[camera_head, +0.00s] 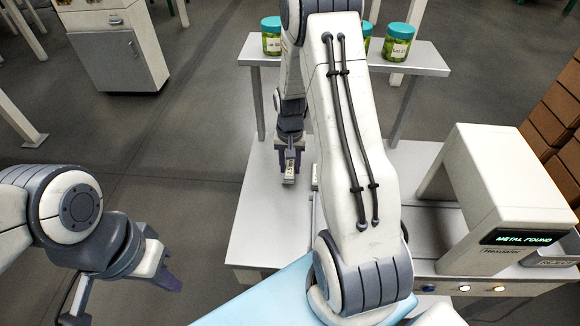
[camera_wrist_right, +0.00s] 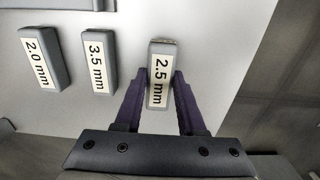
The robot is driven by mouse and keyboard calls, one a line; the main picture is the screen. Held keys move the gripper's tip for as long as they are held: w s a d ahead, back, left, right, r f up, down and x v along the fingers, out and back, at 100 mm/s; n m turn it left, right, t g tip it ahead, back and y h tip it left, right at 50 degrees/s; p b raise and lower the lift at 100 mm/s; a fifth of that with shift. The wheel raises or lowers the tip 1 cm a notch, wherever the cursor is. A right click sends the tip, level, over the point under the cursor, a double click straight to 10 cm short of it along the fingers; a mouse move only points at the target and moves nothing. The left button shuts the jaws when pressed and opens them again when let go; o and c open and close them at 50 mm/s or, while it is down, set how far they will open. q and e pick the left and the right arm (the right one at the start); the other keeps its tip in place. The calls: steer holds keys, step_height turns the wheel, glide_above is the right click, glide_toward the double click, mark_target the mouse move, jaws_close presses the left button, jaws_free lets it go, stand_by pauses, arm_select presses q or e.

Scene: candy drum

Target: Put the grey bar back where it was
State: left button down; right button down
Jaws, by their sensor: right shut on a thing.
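My right gripper (camera_wrist_right: 155,95) is shut on a grey bar (camera_wrist_right: 161,85) with a white "2.5 mm" label. The bar also shows below the right gripper (camera_head: 289,155) in the head view (camera_head: 289,178). It is at or just above the white table; I cannot tell whether it touches. Two similar grey bars, "3.5 mm" (camera_wrist_right: 99,60) and "2.0 mm" (camera_wrist_right: 44,58), lie in a row to its left in the wrist view. My left gripper (camera_head: 122,292) is open and empty at the lower left, off the table.
The white table (camera_head: 262,215) has clear room left of the bar. A raised shelf (camera_head: 425,62) with teal-lidded jars (camera_head: 271,38) stands behind. A metal detector (camera_head: 500,190) reading "METAL FOUND" is on the right. A light-blue surface (camera_head: 265,298) is in front. My right arm hides the middle.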

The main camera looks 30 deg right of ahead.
steer(key=shift+f, duration=0.75)
steer(key=shift+f, duration=0.25)
steer(key=c, duration=0.5)
jaws_free()
steer(key=shift+r, duration=0.1)
